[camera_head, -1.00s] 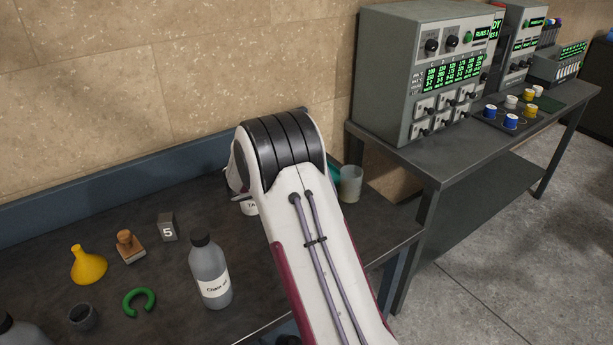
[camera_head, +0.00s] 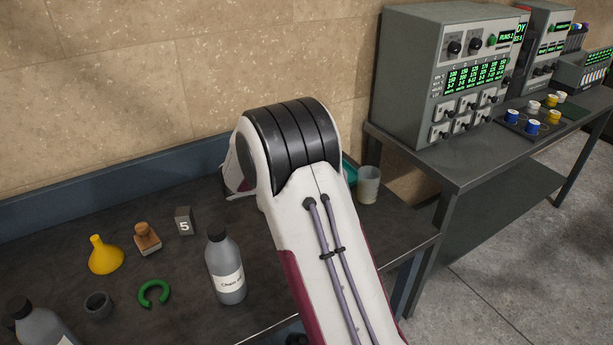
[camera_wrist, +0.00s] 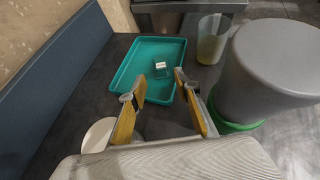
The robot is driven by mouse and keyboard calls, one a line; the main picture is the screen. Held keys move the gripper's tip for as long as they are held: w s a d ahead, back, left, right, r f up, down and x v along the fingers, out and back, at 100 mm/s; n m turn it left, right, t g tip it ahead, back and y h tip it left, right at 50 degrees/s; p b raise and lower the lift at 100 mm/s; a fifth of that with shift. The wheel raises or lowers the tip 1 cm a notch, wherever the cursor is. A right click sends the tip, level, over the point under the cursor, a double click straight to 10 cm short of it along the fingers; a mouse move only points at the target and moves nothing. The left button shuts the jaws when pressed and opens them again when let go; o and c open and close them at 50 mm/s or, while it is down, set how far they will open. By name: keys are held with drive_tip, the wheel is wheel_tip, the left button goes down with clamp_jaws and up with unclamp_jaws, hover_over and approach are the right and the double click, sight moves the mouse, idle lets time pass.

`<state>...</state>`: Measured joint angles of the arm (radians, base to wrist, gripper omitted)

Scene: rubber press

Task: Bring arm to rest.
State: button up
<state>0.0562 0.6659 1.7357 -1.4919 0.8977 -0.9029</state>
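My arm reaches up from the bottom of the head view, and its link hides my gripper there. In the wrist view my gripper (camera_wrist: 160,100) is open, with its two yellow-padded fingers apart and nothing between them. Beyond the fingertips lies a teal tray (camera_wrist: 122,77) with a small pale block (camera_wrist: 161,68) in it. I cannot tell the gripper's height above the bench.
A large grey cylinder (camera_wrist: 270,70) with a green base stands close to the right finger. A translucent beaker (camera_wrist: 212,45) stands behind. On the bench are a grey bottle (camera_head: 225,262), a yellow funnel (camera_head: 104,257), a stamp (camera_head: 147,238) and a green ring (camera_head: 153,293).

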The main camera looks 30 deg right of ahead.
idle(0.4)
drive_tip(key=s+a+r+m+y, duration=0.2)
drive_tip(key=s+a+r+m, duration=0.35)
drive_tip(key=s, duration=0.35)
drive_tip(key=s+a+r+m+y, duration=0.3)
drive_tip(key=s+a+r+m, duration=0.2)
drive_tip(key=s+r+m, duration=0.3)
drive_tip(key=s+a+m+y, duration=0.3)
drive_tip(key=s+a, duration=0.4)
drive_tip(key=s, duration=0.4)
drive_tip(key=s+a+m+t+y, duration=0.1)
drive_tip(key=s+a+m+y, duration=0.2)
drive_tip(key=s+a+m, duration=0.3)
drive_tip(key=s, duration=0.5)
drive_tip(key=shift+a+f, duration=0.35)
drive_tip(key=shift+f, duration=0.05)
